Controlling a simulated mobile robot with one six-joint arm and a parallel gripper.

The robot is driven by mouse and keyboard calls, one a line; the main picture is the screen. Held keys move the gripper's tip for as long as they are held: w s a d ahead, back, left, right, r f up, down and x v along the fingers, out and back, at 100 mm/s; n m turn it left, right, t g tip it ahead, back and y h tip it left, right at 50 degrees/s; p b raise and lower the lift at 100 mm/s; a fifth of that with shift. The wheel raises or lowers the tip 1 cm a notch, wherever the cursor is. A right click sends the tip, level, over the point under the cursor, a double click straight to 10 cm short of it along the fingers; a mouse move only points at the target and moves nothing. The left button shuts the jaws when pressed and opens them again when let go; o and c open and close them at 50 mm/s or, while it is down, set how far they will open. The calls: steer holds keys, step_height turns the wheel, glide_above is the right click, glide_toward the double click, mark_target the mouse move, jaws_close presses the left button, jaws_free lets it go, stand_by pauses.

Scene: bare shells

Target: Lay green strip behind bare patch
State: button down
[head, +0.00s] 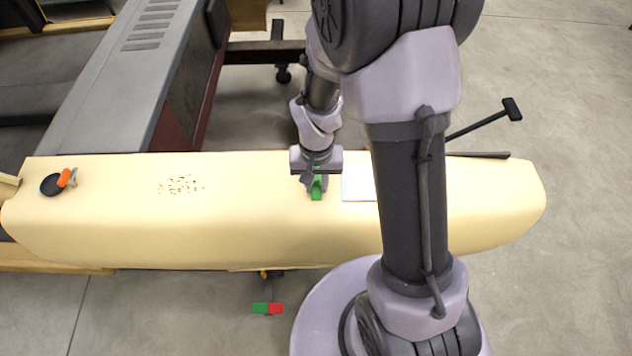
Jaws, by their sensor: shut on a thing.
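My gripper (314,178) is shut on the green strip (317,190), over the middle of the long cream shell (250,225). The strip's lower end shows below the jaws; the jaws hide its upper part. I cannot tell whether it touches the shell. A patch of dark brown specks (181,185), which may be the bare patch, lies on the shell well to the left of my gripper. A flat white piece (357,186) lies just right of my gripper, partly hidden by my arm.
A dark round dish (51,185) and an orange-and-grey item (68,178) sit at the shell's left end. A grey machine (135,75) stands behind on the left. A small green-and-red piece (268,309) shows below the shell's front edge. The shell between the specks and my gripper is clear.

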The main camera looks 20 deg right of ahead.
steer(key=c, duration=1.2)
jaws_free()
steer(key=shift+w+f, duration=0.1)
steer(key=shift+f, duration=0.05)
steer(key=shift+c, duration=0.2)
